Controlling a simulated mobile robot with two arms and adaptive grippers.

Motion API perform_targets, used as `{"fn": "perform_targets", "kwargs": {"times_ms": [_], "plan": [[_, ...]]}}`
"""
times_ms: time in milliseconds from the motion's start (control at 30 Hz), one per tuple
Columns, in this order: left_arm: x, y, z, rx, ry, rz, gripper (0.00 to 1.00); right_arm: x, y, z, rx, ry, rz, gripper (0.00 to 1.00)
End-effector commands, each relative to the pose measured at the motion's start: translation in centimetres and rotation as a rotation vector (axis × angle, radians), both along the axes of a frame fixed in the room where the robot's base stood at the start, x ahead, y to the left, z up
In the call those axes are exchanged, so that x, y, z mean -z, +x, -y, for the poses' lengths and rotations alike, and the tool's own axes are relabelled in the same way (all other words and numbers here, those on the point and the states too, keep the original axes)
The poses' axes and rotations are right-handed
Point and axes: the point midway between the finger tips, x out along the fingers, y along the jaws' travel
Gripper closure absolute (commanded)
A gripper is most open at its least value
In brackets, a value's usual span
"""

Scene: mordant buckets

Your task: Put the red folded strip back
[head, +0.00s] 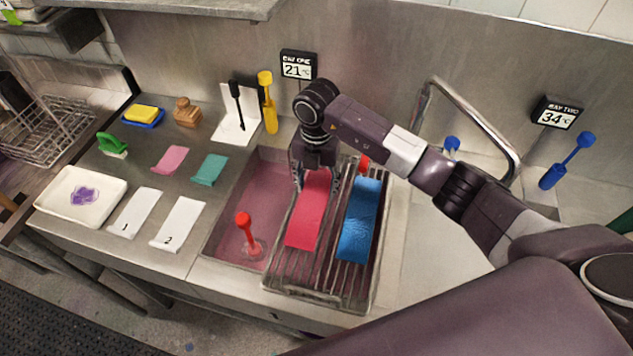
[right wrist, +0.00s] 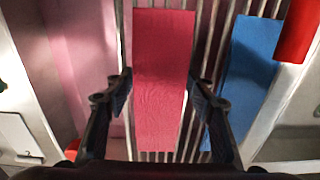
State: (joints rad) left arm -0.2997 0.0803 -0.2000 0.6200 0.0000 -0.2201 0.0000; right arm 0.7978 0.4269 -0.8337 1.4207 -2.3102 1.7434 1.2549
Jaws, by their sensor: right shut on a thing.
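The red folded strip (head: 307,220) lies lengthwise over a wire rack (head: 282,274) set across the pink-filled sink. It fills the middle of the right wrist view (right wrist: 160,100). My right gripper (head: 316,183) is at the strip's far end from above, with one finger at each long side. In the right wrist view, my right gripper (right wrist: 160,84) is closed across the strip's width. The strip still lies along the rack bars. A blue strip (head: 358,225) lies beside it on the right, apart from it. My left gripper is not in view.
A red plunger-like tool (head: 245,235) stands in the sink's pink liquid (head: 226,226). White cards numbered 1 (head: 135,213) and 2 (head: 180,223), pink (head: 170,159) and teal (head: 210,169) folded pieces, and a white tray (head: 58,210) lie left. A tap (head: 475,110) arches behind my right arm.

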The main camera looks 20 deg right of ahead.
Motion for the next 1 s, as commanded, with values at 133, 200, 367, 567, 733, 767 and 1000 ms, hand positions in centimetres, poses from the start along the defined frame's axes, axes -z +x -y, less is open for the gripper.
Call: {"fn": "perform_targets", "kwargs": {"times_ms": [133, 200, 367, 567, 733, 767, 1000], "plan": [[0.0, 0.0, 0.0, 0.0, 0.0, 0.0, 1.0, 0.0, 0.1, 0.0, 0.0, 0.0, 0.001, 0.7], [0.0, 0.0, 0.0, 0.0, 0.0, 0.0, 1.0, 0.0, 0.1, 0.0, 0.0, 0.0, 0.001, 0.7], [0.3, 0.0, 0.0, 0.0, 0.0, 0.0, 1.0, 0.3, 0.0, 0.0, 0.0, 0.0, 0.001, 0.47], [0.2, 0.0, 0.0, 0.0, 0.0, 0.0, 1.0, 0.2, 0.0, 0.0, 0.0, 0.0, 0.001, 0.32], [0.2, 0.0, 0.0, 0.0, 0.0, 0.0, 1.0, 0.2, 0.1, 0.0, 0.0, 0.0, 0.001, 0.32], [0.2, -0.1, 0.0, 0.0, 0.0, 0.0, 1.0, 0.2, 0.1, 0.0, 0.0, 0.0, 0.001, 0.32], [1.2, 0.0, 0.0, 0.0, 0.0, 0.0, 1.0, -2.1, 0.3, 0.1, -0.001, 0.001, 0.008, 0.32]]}}
